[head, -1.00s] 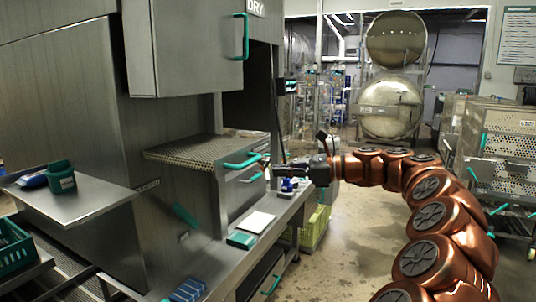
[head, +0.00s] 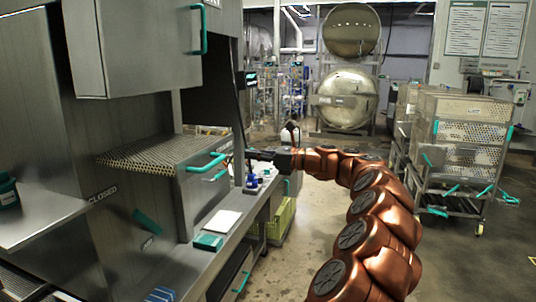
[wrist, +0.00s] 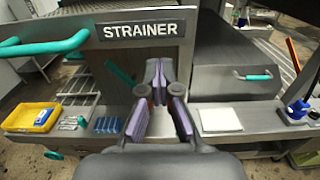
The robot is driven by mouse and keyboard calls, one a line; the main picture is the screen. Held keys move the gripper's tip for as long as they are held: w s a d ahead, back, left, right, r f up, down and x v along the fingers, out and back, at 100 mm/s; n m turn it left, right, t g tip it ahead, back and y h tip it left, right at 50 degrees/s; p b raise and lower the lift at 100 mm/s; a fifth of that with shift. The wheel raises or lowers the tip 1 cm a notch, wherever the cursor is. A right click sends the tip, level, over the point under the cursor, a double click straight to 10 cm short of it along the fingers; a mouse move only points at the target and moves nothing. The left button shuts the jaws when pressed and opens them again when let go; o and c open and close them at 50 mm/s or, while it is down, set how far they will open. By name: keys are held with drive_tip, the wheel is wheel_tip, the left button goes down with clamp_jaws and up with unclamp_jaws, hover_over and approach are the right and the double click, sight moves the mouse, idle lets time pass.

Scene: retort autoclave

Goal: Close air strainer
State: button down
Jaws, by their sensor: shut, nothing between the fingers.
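The air strainer (head: 155,154) shows in the head view as a perforated metal drawer top standing out from the grey machine. A teal bar handle (head: 205,163) is on its front. In the wrist view, the strainer's front panel (wrist: 140,60) carries a STRAINER label (wrist: 143,30), with the teal handle (wrist: 50,43) to the left. My gripper (head: 254,154) is right of the handle in the head view, apart from it. In the wrist view my gripper's purple-padded fingers (wrist: 160,82) point at the panel below the label. They are shut and empty.
The bench holds a white board (head: 217,222), a teal box (head: 208,242) and blue items (head: 252,181). A yellow crate (head: 280,218) stands beyond; a perforated cart (head: 460,140) is right. Floor between is open.

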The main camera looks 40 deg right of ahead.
sight(228, 151)
drive_tip(key=p+x, duration=0.1)
drive_tip(key=x, duration=0.4)
drive_tip(key=shift+w+a, duration=0.1)
drive_tip(key=shift+w, duration=0.05)
